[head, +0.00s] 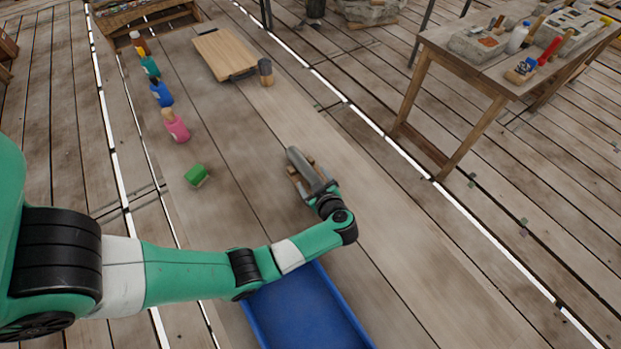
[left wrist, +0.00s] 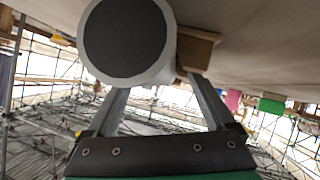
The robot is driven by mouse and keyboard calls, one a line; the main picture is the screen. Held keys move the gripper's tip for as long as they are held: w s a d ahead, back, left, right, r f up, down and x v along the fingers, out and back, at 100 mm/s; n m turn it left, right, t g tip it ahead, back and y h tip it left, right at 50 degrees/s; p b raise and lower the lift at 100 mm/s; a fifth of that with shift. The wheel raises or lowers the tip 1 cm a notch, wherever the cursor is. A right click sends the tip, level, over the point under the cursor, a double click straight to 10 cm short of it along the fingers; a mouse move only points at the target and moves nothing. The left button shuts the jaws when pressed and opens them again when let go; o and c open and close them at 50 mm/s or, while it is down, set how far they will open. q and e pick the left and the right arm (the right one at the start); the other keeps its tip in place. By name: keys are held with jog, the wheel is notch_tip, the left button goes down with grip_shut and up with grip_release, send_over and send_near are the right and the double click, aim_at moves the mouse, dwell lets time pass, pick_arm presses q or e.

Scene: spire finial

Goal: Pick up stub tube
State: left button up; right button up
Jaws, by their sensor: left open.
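The stub tube (head: 304,168) is a grey cylinder lying on a small wooden cradle (head: 295,174) near the middle of the work surface. My left gripper (head: 314,189) is at the near end of the tube, open, with its fingers reaching toward it. In the left wrist view, the tube's round dark end face with a pale rim (left wrist: 125,40) is close, and a wooden cradle block (left wrist: 198,50) is beside it. The open fingers (left wrist: 155,85) point at the tube; their tips are partly hidden behind it, so contact cannot be told. My right gripper is not in view.
A blue tray (head: 305,312) lies at the near edge, partly under my left arm. A wooden board (head: 226,54) lies at the back. The surface right of the tube is clear.

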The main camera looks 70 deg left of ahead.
pick_arm(q)
jog(key=shift+x, duration=0.8)
grip_shut()
